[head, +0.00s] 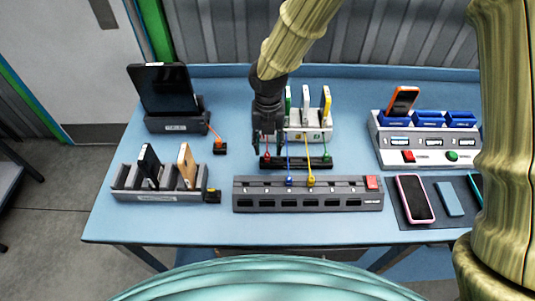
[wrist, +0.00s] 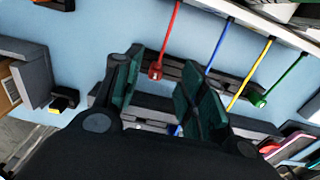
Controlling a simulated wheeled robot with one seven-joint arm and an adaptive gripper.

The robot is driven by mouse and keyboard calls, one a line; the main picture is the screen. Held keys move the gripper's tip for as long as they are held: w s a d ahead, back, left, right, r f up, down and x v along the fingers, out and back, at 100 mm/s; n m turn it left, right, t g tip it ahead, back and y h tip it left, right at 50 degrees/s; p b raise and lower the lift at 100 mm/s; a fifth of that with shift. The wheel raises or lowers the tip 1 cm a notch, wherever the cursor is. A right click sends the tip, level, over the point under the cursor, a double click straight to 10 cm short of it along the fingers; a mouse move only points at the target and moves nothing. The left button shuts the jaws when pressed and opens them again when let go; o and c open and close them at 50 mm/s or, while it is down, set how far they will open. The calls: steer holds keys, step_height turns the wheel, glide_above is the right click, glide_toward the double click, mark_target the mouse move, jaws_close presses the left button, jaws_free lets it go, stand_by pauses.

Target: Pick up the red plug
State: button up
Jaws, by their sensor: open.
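The red plug (wrist: 155,72) is on the end of a red cord and sits at the dark holder strip (wrist: 172,66) in the wrist view. In the head view the red plug (head: 266,158) shows at the left end of the black strip (head: 297,163), partly behind my gripper. My gripper (head: 268,146) points down above that end of the strip. In the wrist view my gripper (wrist: 160,88) is open, with the red plug showing between and just beyond its green-padded fingers. Nothing is held. Whether the fingers touch the plug I cannot tell.
The green plug (head: 326,158) sits at the strip's right end. Blue (head: 289,181) and yellow (head: 311,182) plugs are at the grey socket bar (head: 250,190) in front. A phone rack (head: 175,195) stands left, a button console (head: 450,155) right. Bare table (head: 150,228) lies at front left.

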mark_target(267, 154)
steer(key=shift+s+a+f+p, duration=0.1)
steer(key=shift+s+f+p, duration=0.15)
steer(key=shift+s, duration=0.2)
steer(key=shift+s+a+f+p, duration=0.1)
steer(key=shift+s+f, duration=0.2)
steer(key=shift+s, duration=0.1)
steer(key=shift+s+f, duration=0.1)
steer(key=shift+f, duration=0.3)
steer(key=shift+w+d+f, duration=0.1)
steer(key=shift+w+f, duration=0.45)
steer(key=shift+f, duration=0.15)
steer(key=shift+s+r, duration=0.25)
steer(key=shift+s, duration=0.1)
steer(key=shift+c, duration=0.8)
steer(key=shift+w+f, duration=0.1)
steer(key=shift+w, duration=0.05)
steer(key=c, duration=0.7)
